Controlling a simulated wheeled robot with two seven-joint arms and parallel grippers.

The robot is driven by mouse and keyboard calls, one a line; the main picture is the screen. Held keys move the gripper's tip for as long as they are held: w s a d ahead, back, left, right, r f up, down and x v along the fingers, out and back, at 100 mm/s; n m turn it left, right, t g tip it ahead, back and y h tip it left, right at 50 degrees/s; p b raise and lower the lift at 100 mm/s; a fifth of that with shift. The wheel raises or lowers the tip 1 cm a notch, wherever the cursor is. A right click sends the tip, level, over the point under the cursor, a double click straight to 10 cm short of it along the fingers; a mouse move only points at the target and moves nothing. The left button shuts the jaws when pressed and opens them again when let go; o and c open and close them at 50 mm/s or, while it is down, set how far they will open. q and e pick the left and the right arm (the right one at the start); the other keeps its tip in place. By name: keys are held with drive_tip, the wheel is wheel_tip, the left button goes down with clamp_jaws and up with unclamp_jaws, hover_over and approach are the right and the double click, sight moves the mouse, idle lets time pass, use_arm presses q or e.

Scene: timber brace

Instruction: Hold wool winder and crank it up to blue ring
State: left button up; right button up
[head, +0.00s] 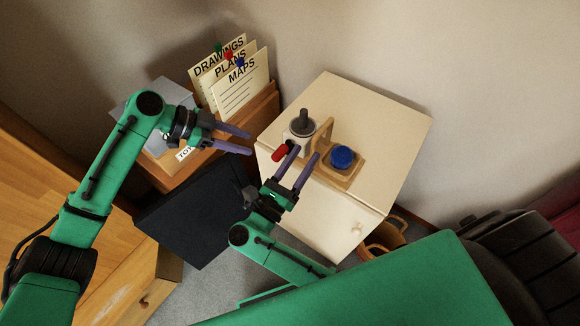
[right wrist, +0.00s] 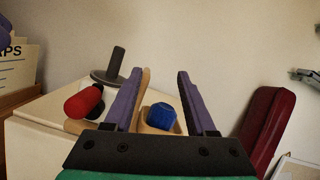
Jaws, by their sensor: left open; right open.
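The wool winder (head: 300,128) stands on a cream cabinet, with a dark post on a grey disc and a red crank handle (head: 279,152) on its near side. It also shows in the right wrist view (right wrist: 118,62), with the red handle (right wrist: 84,102) at left. A wooden upright and base hold a rounded blue piece (head: 342,157) beside it; I cannot make out a blue ring. My right gripper (head: 305,152) is open in front of the upright, its fingers pointing towards it, empty. My left gripper (head: 250,143) is open and empty, left of the cabinet.
The cream cabinet top (head: 385,122) is clear at the back and right. A wooden file box (head: 262,107) with labelled cards stands left of it. A dark box (head: 195,215) is below my left gripper. A basket (head: 388,235) is on the floor at right.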

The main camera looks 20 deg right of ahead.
sight(316, 137)
drive_tip(key=w+d, duration=0.2)
drive_tip(key=d, duration=0.1)
drive_tip(key=w+d+f+m+g+y, duration=0.1)
drive_tip(key=w+d, duration=0.1)
drive_tip(key=w, duration=0.1)
drive_tip(key=w+d+g+y, duration=0.1)
drive_tip(key=w+d, duration=0.2)
drive_tip(key=shift+d+f+m, duration=0.3)
drive_tip(key=shift+d+f, duration=0.05)
clamp_jaws()
idle(1.3)
